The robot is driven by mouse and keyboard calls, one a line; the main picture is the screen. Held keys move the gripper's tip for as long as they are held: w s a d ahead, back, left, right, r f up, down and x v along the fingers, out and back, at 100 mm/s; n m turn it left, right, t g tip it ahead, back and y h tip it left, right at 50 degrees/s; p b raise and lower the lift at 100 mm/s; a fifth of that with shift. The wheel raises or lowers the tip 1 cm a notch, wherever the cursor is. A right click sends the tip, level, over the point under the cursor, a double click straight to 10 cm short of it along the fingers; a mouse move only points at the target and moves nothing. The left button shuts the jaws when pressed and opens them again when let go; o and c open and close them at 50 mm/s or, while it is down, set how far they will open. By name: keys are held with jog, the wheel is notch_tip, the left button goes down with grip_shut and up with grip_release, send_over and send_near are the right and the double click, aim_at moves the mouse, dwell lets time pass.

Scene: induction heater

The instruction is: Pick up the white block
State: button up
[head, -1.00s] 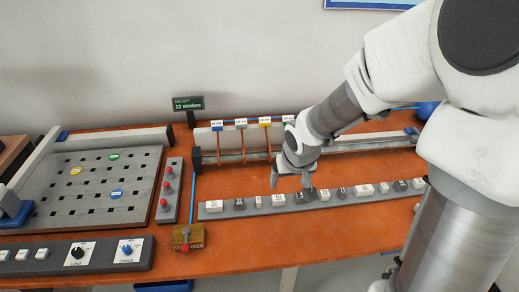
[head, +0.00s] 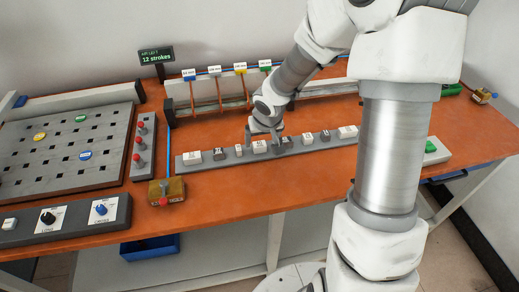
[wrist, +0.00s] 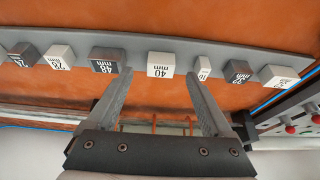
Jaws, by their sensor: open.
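Several white blocks stand in a row on a grey rail, with dark blocks among them. The white block marked 40 mm (wrist: 160,63) lies between the lines of my two fingers in the wrist view, ahead of their tips. In the head view the same white block (head: 260,147) shows right by my fingers. My gripper (head: 264,138) is open and empty; its spread fingers also show in the wrist view (wrist: 160,78). A small white block (wrist: 203,66) and a dark 48 mm block (wrist: 107,60) flank it. Contact with the block cannot be told.
The grey rail (head: 205,167) runs along the orange bench (head: 230,197). A rack with hanging tags (head: 215,100) stands behind it. A brass-coloured box with a red knob (head: 166,192) and a perforated plate (head: 60,165) are at left. Bench space in front of the rail is clear.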

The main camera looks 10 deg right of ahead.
aim_at(260, 144)
jog(key=b+x, duration=0.1)
jog(key=x, duration=0.3)
jog(key=shift+a+r, duration=0.1)
grip_shut()
